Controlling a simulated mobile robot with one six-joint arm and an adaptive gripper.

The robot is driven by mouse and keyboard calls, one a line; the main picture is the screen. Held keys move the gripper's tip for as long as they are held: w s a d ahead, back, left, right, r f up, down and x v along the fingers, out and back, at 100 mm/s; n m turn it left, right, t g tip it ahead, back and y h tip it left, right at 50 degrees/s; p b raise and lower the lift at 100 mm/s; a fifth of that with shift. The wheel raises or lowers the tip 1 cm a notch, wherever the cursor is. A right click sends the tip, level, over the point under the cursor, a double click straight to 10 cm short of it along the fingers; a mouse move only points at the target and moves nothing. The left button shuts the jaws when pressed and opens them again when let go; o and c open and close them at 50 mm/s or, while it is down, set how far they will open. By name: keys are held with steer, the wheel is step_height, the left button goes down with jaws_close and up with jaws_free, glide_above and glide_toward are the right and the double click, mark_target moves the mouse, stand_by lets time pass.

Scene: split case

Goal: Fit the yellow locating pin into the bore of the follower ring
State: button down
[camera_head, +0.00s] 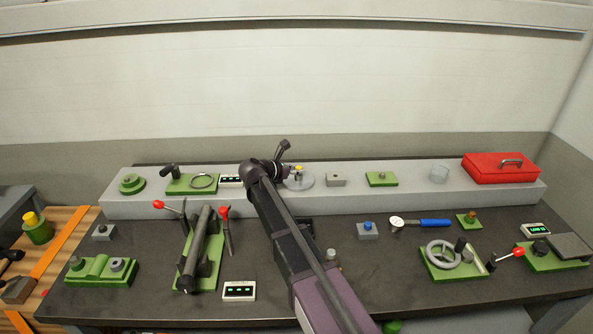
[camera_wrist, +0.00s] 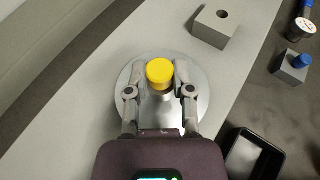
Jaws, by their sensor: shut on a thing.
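The yellow locating pin (camera_wrist: 160,71) shows its round yellow top between the fingertips of my gripper (camera_wrist: 162,80), which is shut on it. Below it is a round pale grey disc (camera_wrist: 203,98) on the raised shelf; I cannot tell whether the pin touches it. In the head view the yellow top (camera_head: 299,167) shows beside my gripper (camera_head: 292,171), above the disc (camera_head: 305,183). I cannot tell which is the follower ring.
A grey block with a hole (camera_head: 336,180) sits right of the disc on the shelf. A small display (camera_head: 231,180) is to its left. A red box (camera_head: 500,168) stands at the shelf's right end. A black tray (camera_wrist: 252,157) lies below the shelf. My arm crosses the bench's middle.

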steer(key=shift+c, duration=2)
jaws_free()
steer(key=shift+r, duration=0.15)
step_height(320, 180, up, 9)
steer(key=p, duration=0.9)
steer(key=s+d+f+b, duration=0.1)
steer(key=s+f+b, duration=0.3)
steer(key=s, duration=0.8)
steer(key=shift+s+d+f+b, duration=0.2)
steer(key=shift+f+b, duration=0.2)
steer(key=shift+f, duration=0.2)
